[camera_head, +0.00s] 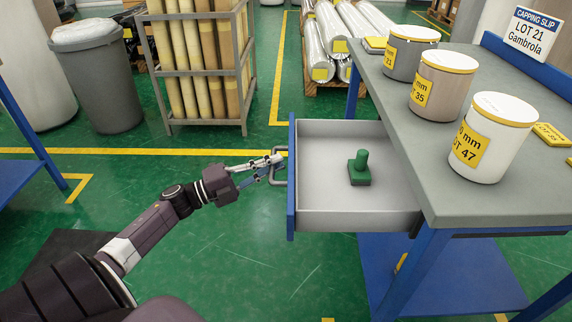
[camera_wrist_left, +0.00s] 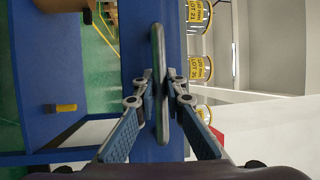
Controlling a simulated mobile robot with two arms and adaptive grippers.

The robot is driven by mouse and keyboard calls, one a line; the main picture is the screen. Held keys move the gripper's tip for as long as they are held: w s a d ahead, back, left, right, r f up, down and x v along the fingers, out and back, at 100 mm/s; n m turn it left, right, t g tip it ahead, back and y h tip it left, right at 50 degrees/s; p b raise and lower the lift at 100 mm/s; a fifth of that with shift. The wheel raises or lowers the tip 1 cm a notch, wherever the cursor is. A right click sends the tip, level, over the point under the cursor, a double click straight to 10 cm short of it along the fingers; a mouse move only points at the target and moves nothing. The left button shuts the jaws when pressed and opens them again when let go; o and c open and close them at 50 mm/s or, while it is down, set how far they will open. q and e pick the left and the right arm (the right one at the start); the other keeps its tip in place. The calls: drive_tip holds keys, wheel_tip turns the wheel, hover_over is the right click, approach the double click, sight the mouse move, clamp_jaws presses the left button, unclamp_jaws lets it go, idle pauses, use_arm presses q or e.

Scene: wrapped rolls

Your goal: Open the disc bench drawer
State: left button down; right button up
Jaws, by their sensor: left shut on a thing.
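The disc bench (camera_head: 425,180) has a grey top and blue legs. Its drawer (camera_head: 320,172) stands pulled well out to the left, showing a pale grey inside and a blue front (camera_head: 291,200). A green stamp-like piece with a knob (camera_head: 360,170) stands in the drawer. My left gripper (camera_head: 270,163) is shut on the grey bar handle (camera_head: 284,179) of the drawer front. In the left wrist view the fingers (camera_wrist_left: 160,88) close on both sides of the handle bar (camera_wrist_left: 159,120). My right gripper is out of view.
Three labelled tubs, grey (camera_head: 408,55), beige (camera_head: 440,85) and white (camera_head: 488,137), stand on the bench top. A sign (camera_head: 535,35) stands behind them. A rack of yellow rolls (camera_head: 203,70) and a grey bin (camera_head: 98,80) stand farther back. Green floor left of the drawer is mostly clear.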

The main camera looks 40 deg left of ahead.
use_arm(q)
drive_tip(key=shift+s+a, duration=0.1)
drive_tip(key=shift+a, duration=0.05)
drive_tip(key=c, duration=2)
unclamp_jaws()
drive_tip(key=shift+o, duration=0.2)
drive_tip(key=v, duration=1.2)
